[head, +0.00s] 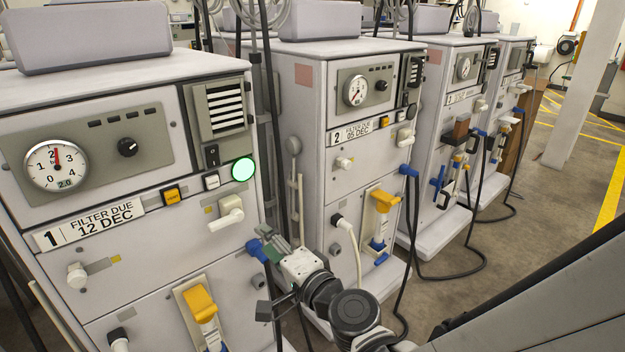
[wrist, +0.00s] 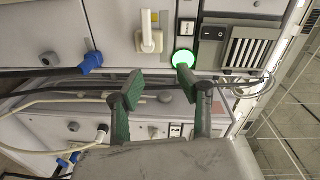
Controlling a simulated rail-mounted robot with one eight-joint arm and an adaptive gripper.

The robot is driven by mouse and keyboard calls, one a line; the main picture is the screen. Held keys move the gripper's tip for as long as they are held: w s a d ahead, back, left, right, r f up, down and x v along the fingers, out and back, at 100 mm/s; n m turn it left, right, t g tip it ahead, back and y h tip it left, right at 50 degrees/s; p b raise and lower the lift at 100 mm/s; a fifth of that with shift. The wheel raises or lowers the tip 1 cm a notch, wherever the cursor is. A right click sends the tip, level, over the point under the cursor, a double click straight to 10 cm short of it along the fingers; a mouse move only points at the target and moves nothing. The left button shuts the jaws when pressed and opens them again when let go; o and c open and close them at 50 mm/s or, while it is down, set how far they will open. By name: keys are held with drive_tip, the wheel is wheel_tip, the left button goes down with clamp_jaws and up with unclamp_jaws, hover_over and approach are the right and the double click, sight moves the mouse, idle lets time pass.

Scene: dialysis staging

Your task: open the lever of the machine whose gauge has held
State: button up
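Machine 1 (head: 75,249), labelled FILTER DUE 12 DEC, stands nearest at left. Its round gauge (head: 56,166) has a red needle pointing nearly straight up, by the 2. Its round lamp (head: 243,169) glows green, also in the wrist view (wrist: 184,57). Its white lever (head: 228,211) sits below the lamp; it shows in the wrist view too (wrist: 150,38). Machine 2's gauge (head: 355,90) and machine 3's gauge (head: 463,67) are too small to read surely. My gripper (head: 276,246) is at machine 1's right edge, below the lever. In the wrist view (wrist: 160,78) its green-padded fingers are apart and empty.
A blue connector (head: 257,251) sits on machine 1 beside my gripper; it also shows in the wrist view (wrist: 92,61). A yellow handle (head: 200,304) is lower on machine 1. Dark hoses (head: 470,252) loop on the floor. Free floor (head: 530,190) lies at right.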

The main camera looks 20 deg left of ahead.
drive_tip(key=m, duration=0.2)
approach(218, 227)
drive_tip(key=v, duration=0.3)
drive_tip(key=shift+y, duration=0.4)
drive_tip(key=x, duration=0.9)
drive_tip(key=f+x, duration=0.1)
drive_tip(key=x, duration=0.4)
drive_tip(key=shift+w+d, duration=0.1)
drive_tip(key=shift+w, duration=0.05)
clamp_jaws()
